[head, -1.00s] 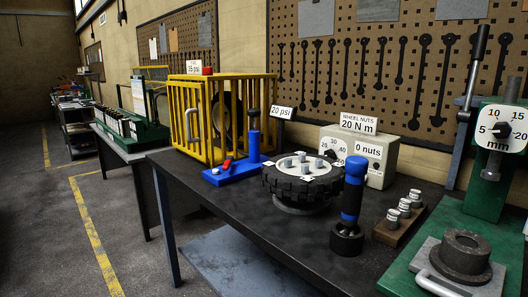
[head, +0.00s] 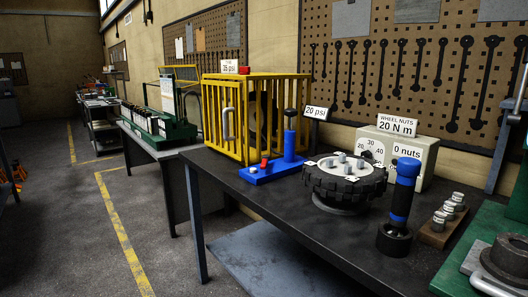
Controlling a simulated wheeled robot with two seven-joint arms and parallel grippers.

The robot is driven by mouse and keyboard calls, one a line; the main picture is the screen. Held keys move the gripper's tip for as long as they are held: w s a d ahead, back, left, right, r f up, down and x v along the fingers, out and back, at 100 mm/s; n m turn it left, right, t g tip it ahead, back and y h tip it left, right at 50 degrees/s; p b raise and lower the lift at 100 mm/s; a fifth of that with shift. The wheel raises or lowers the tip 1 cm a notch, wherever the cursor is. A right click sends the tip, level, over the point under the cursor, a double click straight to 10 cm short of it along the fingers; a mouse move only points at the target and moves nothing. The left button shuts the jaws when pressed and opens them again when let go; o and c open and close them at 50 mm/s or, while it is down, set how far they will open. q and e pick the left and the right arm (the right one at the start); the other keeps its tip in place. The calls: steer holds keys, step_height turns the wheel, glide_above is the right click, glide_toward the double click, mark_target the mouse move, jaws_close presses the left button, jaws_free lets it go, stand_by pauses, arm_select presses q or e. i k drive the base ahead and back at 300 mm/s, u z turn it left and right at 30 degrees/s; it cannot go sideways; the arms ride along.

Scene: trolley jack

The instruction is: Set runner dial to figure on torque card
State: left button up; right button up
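The torque card (head: 397,127) reads "WHEEL NUTS 20 N m" and stands on top of a beige box (head: 424,174) at the back of the dark bench. The box's front has a dial (head: 367,155) with the figures 20, 30 and 40 showing; its lower part is hidden behind the wheel, and I cannot tell where its pointer stands. A "0 nuts" sign (head: 407,152) is beside the dial. A blue and black upright tool (head: 401,205), perhaps the runner, stands in front on the bench. Neither gripper is in view.
A knobbly tyred wheel (head: 345,182) sits on a stand before the box. A yellow cage (head: 238,122) and blue pump (head: 284,165) stand left. A nut block (head: 444,225) and green press (head: 470,252) are right. Floor is free at left.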

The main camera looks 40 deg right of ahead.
mark_target(367, 153)
steer(key=u, duration=0.3)
steer(key=i, duration=2.65)
steer(key=z, duration=2.7)
